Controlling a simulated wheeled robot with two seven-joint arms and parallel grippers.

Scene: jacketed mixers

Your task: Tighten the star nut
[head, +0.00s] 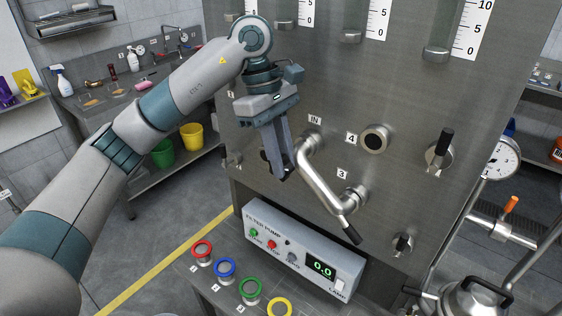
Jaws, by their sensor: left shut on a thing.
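My left gripper (284,174) comes in from the upper left and reaches down to the steel panel, just left of the bent steel pipe (324,178). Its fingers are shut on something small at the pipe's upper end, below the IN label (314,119). I take this for the star nut, but the fingers hide it and I cannot make out its shape or how tight it sits. The pipe runs down right to a fitting with a black-tipped lever (350,232). My right gripper is not in view.
The filter pump box (300,250) reads 0.0, with colored rings, including a blue ring (225,267), in front. Port 4 (375,139) and a black-handled valve (441,150) stick out at right. A pressure gauge (499,157) stands further right. Floor shows at left.

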